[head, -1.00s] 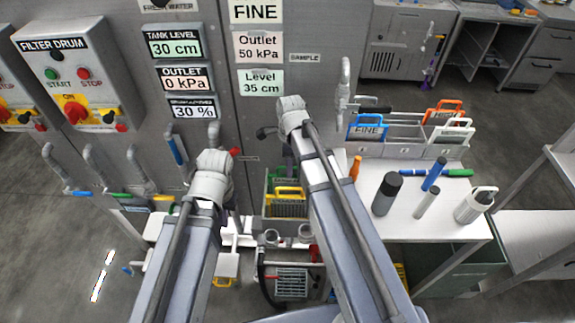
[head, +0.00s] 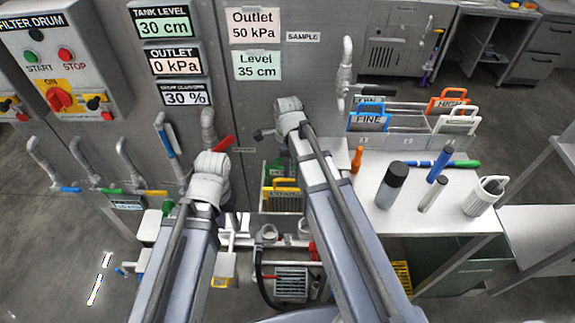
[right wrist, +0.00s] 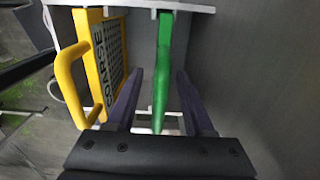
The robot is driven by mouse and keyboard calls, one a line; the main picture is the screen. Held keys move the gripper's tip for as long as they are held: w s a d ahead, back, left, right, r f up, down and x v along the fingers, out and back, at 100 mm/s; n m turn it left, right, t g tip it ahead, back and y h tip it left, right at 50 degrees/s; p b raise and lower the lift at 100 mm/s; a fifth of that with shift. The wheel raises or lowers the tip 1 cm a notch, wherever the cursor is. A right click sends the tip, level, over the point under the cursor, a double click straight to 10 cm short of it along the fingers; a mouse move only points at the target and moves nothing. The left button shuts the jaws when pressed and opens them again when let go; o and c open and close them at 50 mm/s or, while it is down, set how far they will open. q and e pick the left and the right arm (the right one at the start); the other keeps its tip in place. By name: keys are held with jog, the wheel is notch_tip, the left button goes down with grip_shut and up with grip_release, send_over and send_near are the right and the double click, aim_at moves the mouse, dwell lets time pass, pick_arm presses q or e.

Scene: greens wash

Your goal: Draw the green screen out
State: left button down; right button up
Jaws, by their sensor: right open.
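The green screen (right wrist: 162,70) shows edge-on in the right wrist view, in a slot beside the yellow COARSE screen (right wrist: 105,62). My right gripper (right wrist: 160,108) is open, with one finger on each side of the green screen's near edge; I cannot tell whether either touches it. In the head view, a small part of the green screen (head: 277,168) shows behind the yellow screen (head: 285,198), and my right arm hides part of that area. My left gripper (head: 223,190) hangs by the grey cabinet front, mostly hidden behind its own wrist, so its jaws are unclear.
A white bench (head: 440,215) at right carries bottles, a blue-green tool and a rack with blue FINE, orange and white screens. Pipe valves with coloured handles line the cabinet at left. A pump (head: 290,282) and pipes sit below the screens.

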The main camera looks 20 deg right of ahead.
pick_arm(q)
notch_tip(320, 180, down, 3)
jog(key=shift+f+b, duration=0.15)
jog(key=shift+b, duration=1)
pick_arm(e)
notch_tip(320, 180, down, 3)
jog(key=shift+f, duration=0.15)
grip_shut()
dwell(0.4)
